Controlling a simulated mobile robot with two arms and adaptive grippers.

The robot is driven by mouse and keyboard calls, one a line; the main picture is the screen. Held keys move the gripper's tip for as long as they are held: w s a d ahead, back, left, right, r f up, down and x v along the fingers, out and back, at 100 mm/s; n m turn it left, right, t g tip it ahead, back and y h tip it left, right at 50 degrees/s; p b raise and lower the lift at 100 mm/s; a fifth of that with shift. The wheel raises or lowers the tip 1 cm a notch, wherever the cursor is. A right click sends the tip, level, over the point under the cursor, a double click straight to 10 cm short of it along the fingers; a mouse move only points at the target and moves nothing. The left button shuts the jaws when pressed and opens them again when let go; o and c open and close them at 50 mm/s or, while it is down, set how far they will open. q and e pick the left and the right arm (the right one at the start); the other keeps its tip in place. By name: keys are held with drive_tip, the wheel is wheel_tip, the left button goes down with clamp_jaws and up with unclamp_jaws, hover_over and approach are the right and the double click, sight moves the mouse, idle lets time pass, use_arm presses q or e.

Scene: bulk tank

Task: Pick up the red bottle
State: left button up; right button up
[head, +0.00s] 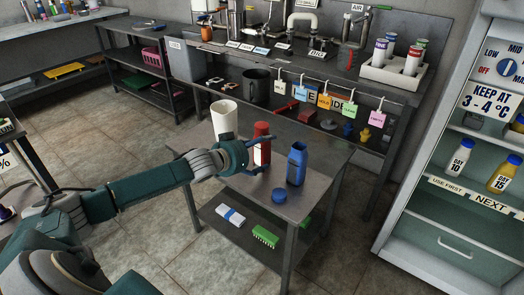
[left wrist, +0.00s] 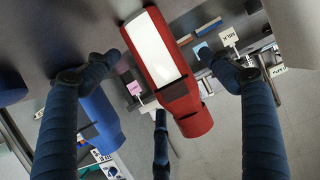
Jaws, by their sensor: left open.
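The red bottle (head: 262,146) stands upright on a small grey table (head: 262,205), with a white label on its side. In the left wrist view the red bottle (left wrist: 158,60) appears large and tilted, between the two fingers. My left gripper (head: 249,156) is at the red bottle's near left side, its fingers spread. In the left wrist view my left gripper (left wrist: 165,70) is open, with visible gaps between both fingertips and the bottle. It holds nothing. My right gripper is not in view.
A white cup (head: 224,116) stands left of the red bottle. A bench (head: 300,118) lies behind; a fridge (head: 440,225) is at right. Floor is clear at front right.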

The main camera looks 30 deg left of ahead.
use_arm(q)
drive_tip(key=shift+w+f, duration=0.1)
drive_tip(key=shift+w, duration=0.1)
drive_tip(key=c, duration=1.4)
drive_tip(key=shift+c, duration=0.4)
